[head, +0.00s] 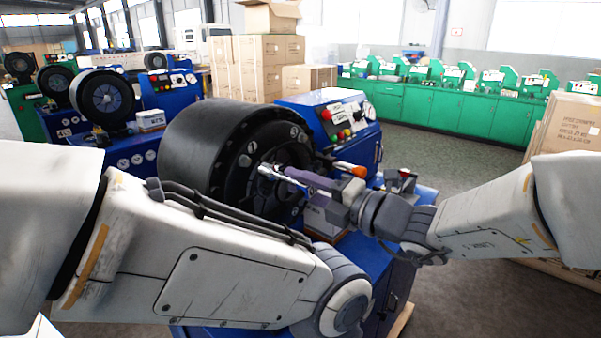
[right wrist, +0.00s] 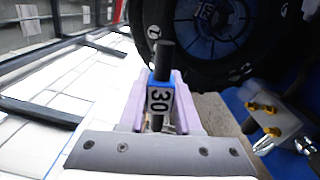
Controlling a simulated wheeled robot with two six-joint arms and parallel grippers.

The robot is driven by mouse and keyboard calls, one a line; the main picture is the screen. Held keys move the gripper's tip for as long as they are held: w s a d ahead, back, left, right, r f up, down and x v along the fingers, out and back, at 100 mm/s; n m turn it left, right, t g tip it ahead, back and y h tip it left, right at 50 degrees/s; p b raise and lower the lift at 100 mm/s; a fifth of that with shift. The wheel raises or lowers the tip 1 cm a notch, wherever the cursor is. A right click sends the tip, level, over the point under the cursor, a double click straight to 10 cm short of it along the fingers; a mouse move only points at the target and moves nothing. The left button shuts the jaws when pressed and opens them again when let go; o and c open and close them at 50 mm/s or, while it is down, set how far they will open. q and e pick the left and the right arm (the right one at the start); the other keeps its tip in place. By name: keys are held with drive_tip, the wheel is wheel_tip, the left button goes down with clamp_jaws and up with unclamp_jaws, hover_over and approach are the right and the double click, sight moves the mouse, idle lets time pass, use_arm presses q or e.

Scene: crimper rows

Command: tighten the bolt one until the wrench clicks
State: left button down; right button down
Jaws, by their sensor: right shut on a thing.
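The black crimper head (head: 215,150) is a large ring with pale round marks on its front face. My right gripper (head: 300,177) has purple fingers and is in front of the ring face. My left gripper is not in view.
A blue control box (head: 325,108) with buttons stands behind the ring. An orange-tipped item (head: 350,169) is near the right gripper. Cartons (head: 240,65) stand behind, with green benches (head: 440,108) at the back. The grey floor (head: 455,155) on the right is open.

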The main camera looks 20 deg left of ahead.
sight(270, 171)
drive_tip(key=m+p, duration=1)
drive_tip(key=shift+r+m+p, duration=0.3)
use_arm(q)
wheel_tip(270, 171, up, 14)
drive_tip(key=p, duration=0.2)
use_arm(e)
drive_tip(key=shift+m, duration=0.9)
drive_tip(key=n+b, duration=0.2)
drive_tip(key=f+n+b, duration=0.1)
drive_tip(key=n+b, duration=0.4)
drive_tip(key=shift+a+f+n+b, duration=0.15)
drive_tip(key=shift+a+n+b, duration=0.15)
drive_tip(key=shift+b, duration=0.1)
drive_tip(key=n+b, duration=0.7)
drive_tip(key=shift+w+a, duration=0.15)
drive_tip(key=shift+a, duration=0.05)
drive_tip(key=shift+w+a+r+n, duration=0.15)
drive_tip(key=shift+a+r, duration=0.05)
drive_tip(key=shift+a, duration=0.25)
drive_tip(key=shift+w+a+r+n, duration=0.15)
drive_tip(key=shift+a+r, duration=0.05)
drive_tip(key=shift+a, duration=0.2)
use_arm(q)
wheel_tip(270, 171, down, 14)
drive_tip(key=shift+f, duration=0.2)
use_arm(e)
drive_tip(key=shift+w+a, duration=0.2)
drive_tip(key=shift+a, duration=0.25)
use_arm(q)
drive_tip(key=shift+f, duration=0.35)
